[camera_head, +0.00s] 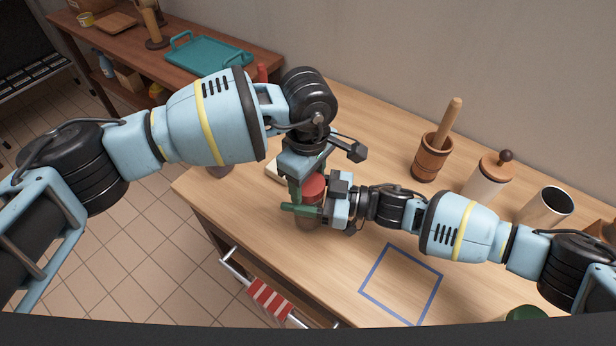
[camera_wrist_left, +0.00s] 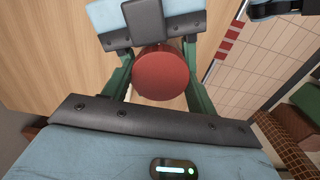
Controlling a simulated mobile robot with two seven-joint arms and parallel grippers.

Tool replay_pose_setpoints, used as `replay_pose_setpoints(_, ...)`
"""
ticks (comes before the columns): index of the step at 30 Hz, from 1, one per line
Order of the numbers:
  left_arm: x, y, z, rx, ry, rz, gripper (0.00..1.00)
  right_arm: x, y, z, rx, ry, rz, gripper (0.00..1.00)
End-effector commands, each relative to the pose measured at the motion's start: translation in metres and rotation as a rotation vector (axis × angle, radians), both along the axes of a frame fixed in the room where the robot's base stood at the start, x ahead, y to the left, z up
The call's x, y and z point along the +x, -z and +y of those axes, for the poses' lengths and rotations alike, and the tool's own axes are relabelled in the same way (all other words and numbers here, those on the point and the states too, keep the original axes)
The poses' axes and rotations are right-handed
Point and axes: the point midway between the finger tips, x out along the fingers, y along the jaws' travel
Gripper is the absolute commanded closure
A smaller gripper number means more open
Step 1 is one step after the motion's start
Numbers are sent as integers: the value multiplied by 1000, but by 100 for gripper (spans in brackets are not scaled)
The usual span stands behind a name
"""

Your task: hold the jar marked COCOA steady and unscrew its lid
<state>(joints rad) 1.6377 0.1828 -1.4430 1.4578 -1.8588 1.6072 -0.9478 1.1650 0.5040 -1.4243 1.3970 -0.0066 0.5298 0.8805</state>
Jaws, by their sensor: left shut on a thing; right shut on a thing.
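The jar (camera_head: 310,222) stands upright on the wooden table, mostly hidden by my grippers; no lettering on it shows. Its round red lid (camera_head: 313,184) fills the middle of the left wrist view (camera_wrist_left: 160,75). My left gripper (camera_head: 308,190) reaches down from above, shut on the lid, with a green finger on either side of it. My right gripper (camera_head: 315,208) comes in from the right, low, and is shut on the jar's body below the lid. The lid appears seated on the jar; I cannot tell whether it is loose.
A blue square outline (camera_head: 374,267) marks clear table at front right. A wooden mortar (camera_head: 428,163), a white canister (camera_head: 484,184) and a metal cup (camera_head: 545,207) stand along the back right. A towel (camera_head: 268,297) hangs at the table's front edge. A side bench holds a teal tray (camera_head: 208,54).

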Motion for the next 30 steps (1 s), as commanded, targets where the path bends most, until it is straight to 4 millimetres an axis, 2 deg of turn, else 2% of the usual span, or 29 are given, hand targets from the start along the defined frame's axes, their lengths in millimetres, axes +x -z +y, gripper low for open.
replay_pose_setpoints(5,0,0,0,-1,-31,-2,70,0,0,0,0,-1,0,100)
replay_pose_setpoints(12,0,0,0,-1,-253,-1,70,0,0,0,0,-1,-1,100)
replay_pose_setpoints(30,0,-1,0,-1,-251,-1,70,0,0,0,0,-1,0,100)
